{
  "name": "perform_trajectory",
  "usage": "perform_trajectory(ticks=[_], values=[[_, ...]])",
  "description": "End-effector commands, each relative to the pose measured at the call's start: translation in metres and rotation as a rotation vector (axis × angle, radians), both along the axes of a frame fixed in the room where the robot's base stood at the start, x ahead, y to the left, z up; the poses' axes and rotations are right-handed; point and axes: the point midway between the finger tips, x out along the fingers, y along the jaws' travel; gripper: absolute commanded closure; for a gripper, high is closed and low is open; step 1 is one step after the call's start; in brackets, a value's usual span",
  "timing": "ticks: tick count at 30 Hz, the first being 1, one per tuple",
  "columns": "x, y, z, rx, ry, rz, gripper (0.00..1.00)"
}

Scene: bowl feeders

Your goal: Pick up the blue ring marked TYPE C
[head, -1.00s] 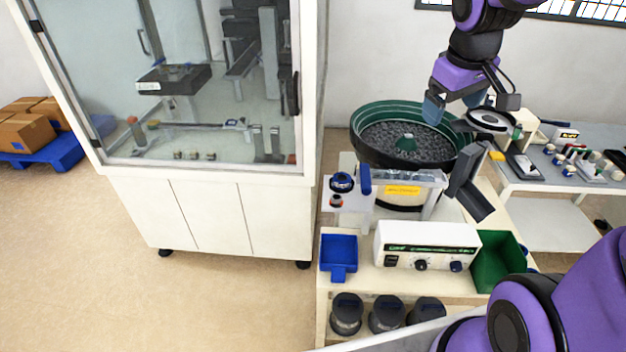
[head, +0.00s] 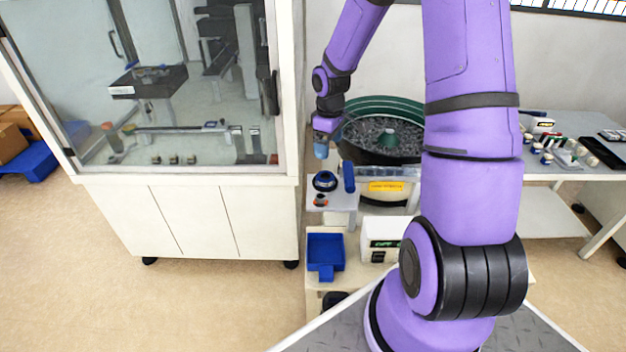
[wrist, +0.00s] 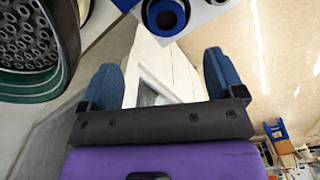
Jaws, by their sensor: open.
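A blue ring (head: 325,181) with a dark centre sits on a small white platform (head: 343,202) in front of the bowl feeder. It also shows at the top of the wrist view (wrist: 165,16), partly cut off by the frame edge. I cannot read any TYPE C marking on it. My gripper (head: 321,149) is above and slightly behind the ring in the head view, apart from it. In the wrist view my gripper (wrist: 163,72) has its two blue fingers spread wide with nothing between them. The ring lies beyond the fingertips.
A green bowl feeder (head: 348,113) full of dark parts stands right of my gripper. A blue upright piece (head: 349,177) and a small dark-and-orange part (head: 320,200) are beside the ring. A glass-fronted cabinet (head: 285,100) stands close on the left. A blue bin (head: 325,250) is below.

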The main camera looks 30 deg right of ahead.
Motion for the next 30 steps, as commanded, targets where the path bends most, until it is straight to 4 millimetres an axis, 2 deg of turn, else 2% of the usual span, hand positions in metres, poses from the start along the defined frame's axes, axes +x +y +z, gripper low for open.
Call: perform_trajectory(ticks=[9, 17, 24, 30], values=[[0.0, 0.001, -0.044, 0.002, 0.003, 0.001, 0.12], [0.0, 0.003, -0.06, 0.001, 0.003, 0.002, 0.12], [0.001, 0.011, -0.092, 0.001, 0.004, 0.001, 0.12], [0.001, 0.011, -0.106, 0.0, 0.001, 0.0, 0.12]])
